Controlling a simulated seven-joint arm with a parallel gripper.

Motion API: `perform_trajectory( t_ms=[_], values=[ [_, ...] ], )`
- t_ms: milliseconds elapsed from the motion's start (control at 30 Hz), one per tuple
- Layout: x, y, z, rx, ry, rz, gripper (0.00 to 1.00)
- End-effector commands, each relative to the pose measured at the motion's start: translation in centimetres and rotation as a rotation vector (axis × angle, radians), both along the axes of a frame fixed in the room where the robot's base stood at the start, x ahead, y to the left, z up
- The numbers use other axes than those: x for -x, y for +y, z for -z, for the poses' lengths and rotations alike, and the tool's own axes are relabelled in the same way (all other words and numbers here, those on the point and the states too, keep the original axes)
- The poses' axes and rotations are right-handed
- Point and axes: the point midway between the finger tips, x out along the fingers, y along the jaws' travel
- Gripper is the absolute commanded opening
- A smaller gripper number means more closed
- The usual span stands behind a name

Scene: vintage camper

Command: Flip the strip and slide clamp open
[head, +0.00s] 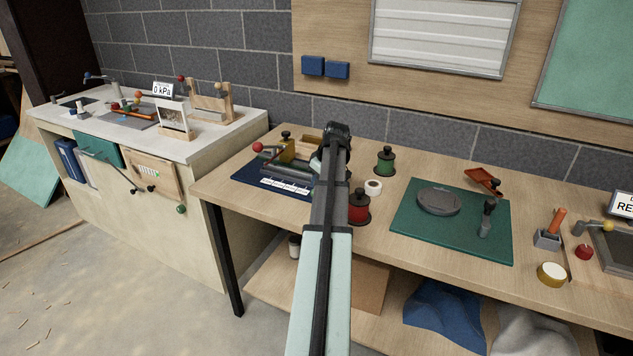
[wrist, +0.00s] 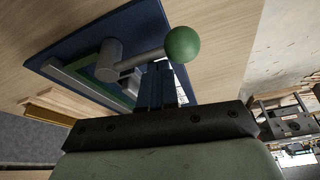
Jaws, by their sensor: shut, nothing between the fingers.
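The fixture with the clamp stands on a dark blue mat (head: 243,175) at the left of the near bench. In the head view it shows a red ball lever (head: 258,147), a brass-coloured block (head: 287,150) and a pale marked strip (head: 286,187). In the wrist view a grey lever rod (wrist: 138,60) with a green ball knob (wrist: 182,45) crosses just beyond my fingertips. My gripper (wrist: 158,68) is shut and empty beside this rod; I cannot tell whether they touch. My arm hides the fixture's right end and the green knob in the head view.
A red spool (head: 359,206), a white tape roll (head: 373,187) and a green spool (head: 386,160) stand right of my arm. A green mat (head: 410,235) with a grey disc (head: 438,201) lies farther right. The bench's front left corner is clear.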

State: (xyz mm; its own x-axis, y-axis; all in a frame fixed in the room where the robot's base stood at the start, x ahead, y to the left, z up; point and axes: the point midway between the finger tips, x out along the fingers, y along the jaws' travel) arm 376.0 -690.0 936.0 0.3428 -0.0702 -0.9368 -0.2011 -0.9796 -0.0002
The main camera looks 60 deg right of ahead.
Motion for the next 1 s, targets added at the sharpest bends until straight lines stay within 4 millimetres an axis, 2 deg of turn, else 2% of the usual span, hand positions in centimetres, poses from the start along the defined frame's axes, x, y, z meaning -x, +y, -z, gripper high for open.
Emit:
perform_trajectory(
  t_ms=[200, 367, 467, 600, 1000],
  values=[
    [0.5, 0.1, 0.1, -0.003, 0.011, 0.004, 0.00],
    [-0.1, 0.0, 0.0, -0.002, 0.010, 0.003, 0.00],
    [-1.4, 0.0, -0.3, -0.001, 0.008, 0.002, 0.00],
    [-3.9, -0.1, -0.9, 0.000, 0.004, -0.001, 0.00],
    [-1.5, -0.1, -7.5, 0.001, 0.000, 0.002, 0.00]
  ],
)
